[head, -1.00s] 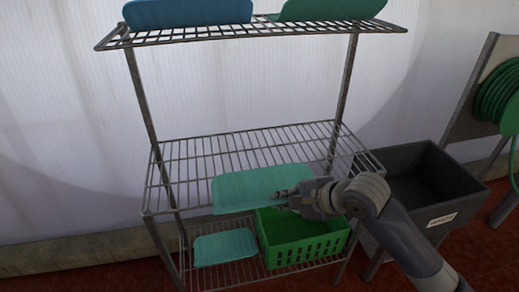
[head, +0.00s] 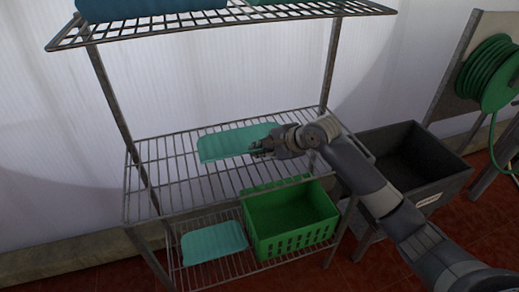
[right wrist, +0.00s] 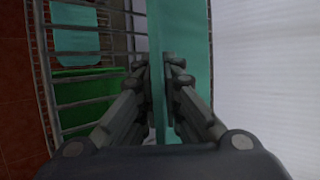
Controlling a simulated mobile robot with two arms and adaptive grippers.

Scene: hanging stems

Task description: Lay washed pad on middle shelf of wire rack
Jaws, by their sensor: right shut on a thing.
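A teal pad (head: 225,144) is over the middle shelf (head: 175,188) of the wire rack, toward the back half, lying nearly level. I cannot tell whether it touches the wires. My right gripper (head: 259,149) is shut on the pad's right end, with its arm reaching in from the right. In the right wrist view the pad (right wrist: 183,30) runs between the two fingers of the gripper (right wrist: 167,68), with the rack's wires to the left. My left gripper is not in view.
The top shelf (head: 250,16) holds a blue pad (head: 150,8) and a green one. The bottom shelf holds another teal pad (head: 214,242) and a green basket (head: 290,245). A dark sink (head: 395,160) and a hose reel (head: 487,75) stand right. The middle shelf's front and left are bare.

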